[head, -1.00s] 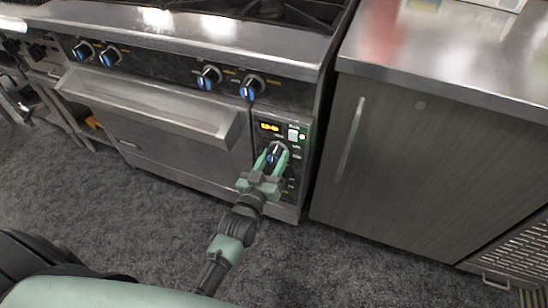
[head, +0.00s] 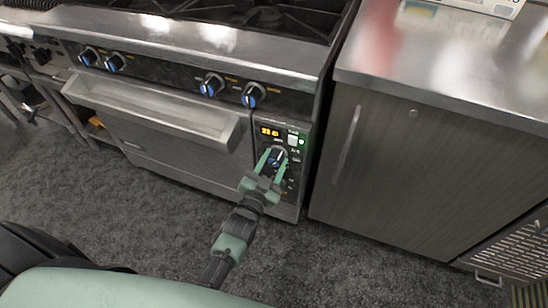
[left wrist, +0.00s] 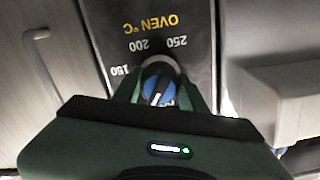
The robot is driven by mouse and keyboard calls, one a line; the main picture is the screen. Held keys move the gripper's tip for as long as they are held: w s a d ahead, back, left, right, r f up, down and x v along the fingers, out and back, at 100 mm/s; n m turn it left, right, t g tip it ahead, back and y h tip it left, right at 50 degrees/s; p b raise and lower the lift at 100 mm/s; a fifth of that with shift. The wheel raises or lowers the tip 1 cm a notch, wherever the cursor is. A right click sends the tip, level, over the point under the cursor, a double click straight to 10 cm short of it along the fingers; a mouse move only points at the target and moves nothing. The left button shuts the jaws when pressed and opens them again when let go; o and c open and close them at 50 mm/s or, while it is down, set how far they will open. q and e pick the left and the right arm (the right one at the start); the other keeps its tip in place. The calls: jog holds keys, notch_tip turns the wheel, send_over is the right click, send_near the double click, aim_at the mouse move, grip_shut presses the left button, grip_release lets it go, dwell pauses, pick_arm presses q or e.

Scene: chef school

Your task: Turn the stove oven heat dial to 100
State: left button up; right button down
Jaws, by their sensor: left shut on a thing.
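The oven heat dial (head: 278,155) is a round knob with a blue face on the black control panel at the oven's right side. In the left wrist view the dial (left wrist: 158,89) sits between my fingers, with a pale line on its face. The upside-down print there reads "OVEN °C", 150, 200 and 250; a 100 mark is not visible. My left gripper (head: 275,157) is shut on the dial, one finger on each side. I cannot tell which number the dial points to. My right gripper is not in view.
Several blue stove knobs (head: 212,85) line the front above the oven door handle (head: 150,115). A grey cabinet (head: 400,170) stands close on the right. The floor in front is clear.

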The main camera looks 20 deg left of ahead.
pick_arm(q)
jog(key=m, duration=0.2)
jog(key=shift+m+p, duration=0.3)
jog(key=shift+m, duration=1.1)
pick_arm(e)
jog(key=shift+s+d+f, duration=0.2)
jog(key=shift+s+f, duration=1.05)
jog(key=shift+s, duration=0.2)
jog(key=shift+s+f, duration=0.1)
pick_arm(q)
jog(key=o, duration=1.4)
jog(key=shift+c, duration=0.2)
jog(key=shift+s, duration=0.1)
